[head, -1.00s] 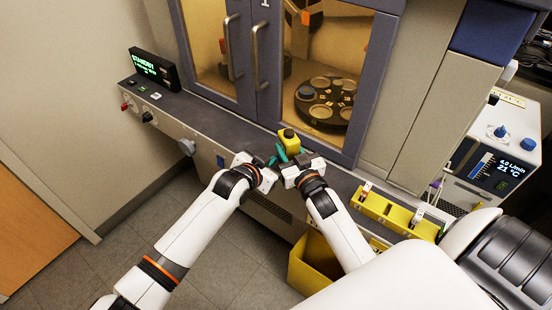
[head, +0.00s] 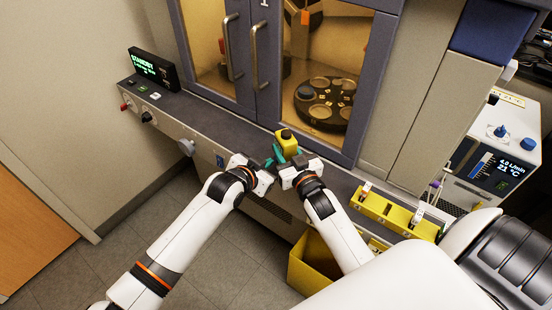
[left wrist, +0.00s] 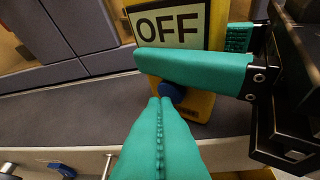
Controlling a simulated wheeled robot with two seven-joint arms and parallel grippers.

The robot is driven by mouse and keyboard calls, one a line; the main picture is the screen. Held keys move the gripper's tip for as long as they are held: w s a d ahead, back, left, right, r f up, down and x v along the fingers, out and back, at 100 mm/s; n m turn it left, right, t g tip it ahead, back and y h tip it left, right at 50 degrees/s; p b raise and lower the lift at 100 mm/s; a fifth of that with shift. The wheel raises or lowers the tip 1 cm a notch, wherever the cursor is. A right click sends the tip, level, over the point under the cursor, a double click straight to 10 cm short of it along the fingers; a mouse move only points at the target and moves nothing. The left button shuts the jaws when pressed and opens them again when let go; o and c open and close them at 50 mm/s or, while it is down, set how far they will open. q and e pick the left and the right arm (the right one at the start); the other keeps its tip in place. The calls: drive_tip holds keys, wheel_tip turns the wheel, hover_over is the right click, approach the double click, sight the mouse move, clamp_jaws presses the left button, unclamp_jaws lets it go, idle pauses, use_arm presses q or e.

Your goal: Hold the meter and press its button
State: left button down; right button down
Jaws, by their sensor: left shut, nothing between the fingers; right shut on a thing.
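The yellow meter (head: 288,146) is held upright in front of the cabinet doors by my right gripper (head: 284,156). In the left wrist view the meter (left wrist: 193,106) shows a display (left wrist: 170,24) reading OFF and a blue button (left wrist: 172,94) below it. One teal finger of my right gripper (left wrist: 195,70) lies across the meter's face, between display and button. My left gripper (head: 269,163) is shut and empty, close to the meter. Its fingertips (left wrist: 160,102) are right at the button's lower left in the left wrist view; I cannot tell whether they touch it.
The instrument's grey ledge (head: 230,127) runs behind and below the grippers. A STANDBY screen (head: 153,68) stands at its left end. A yellow rack (head: 390,211) and an open yellow bin (head: 311,264) are at the right. A chiller-like unit (head: 497,160) shows 21 °C.

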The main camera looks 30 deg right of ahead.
use_arm(q)
drive_tip(key=shift+w+a, duration=0.1)
drive_tip(key=shift+a, duration=0.05)
use_arm(e)
drive_tip(key=shift+f, duration=0.2)
use_arm(q)
drive_tip(key=a, duration=0.5)
drive_tip(key=shift+w, duration=0.3)
drive_tip(key=shift+f, duration=0.1)
use_arm(e)
drive_tip(key=shift+d, duration=0.1)
